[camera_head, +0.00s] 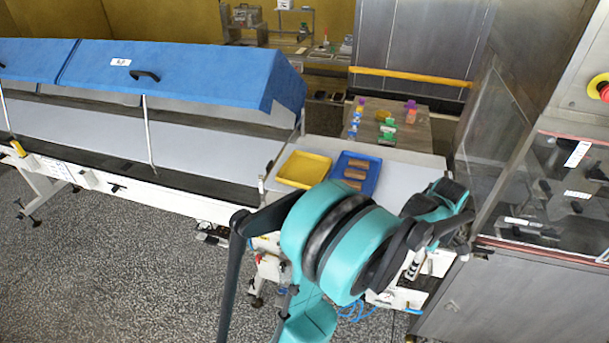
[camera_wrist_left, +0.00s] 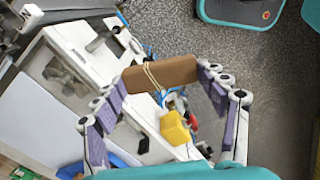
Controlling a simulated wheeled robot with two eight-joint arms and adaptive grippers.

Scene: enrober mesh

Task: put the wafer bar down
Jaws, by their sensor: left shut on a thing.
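My left gripper (camera_wrist_left: 162,79) is shut on the wafer bar (camera_wrist_left: 174,73), a brown block with thin pale yellow lines across its middle. Its purple-padded fingers press the bar's two ends, and it hangs above the white machine frame and speckled floor in the wrist view. In the head view my teal left arm fills the lower middle and its dark wrist hides the bar. A blue tray (camera_head: 372,163) with a few brown bars (camera_head: 355,174) stands on the pale end surface (camera_head: 403,176), behind my arm. My right gripper is not in view.
A yellow tray (camera_head: 303,169) stands left of the blue tray and looks empty. A long conveyor with a blue cover (camera_head: 190,80) runs left. A wooden table (camera_head: 410,128) with small coloured items stands behind. A clear-panelled steel cabinet (camera_head: 545,185) bounds the right.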

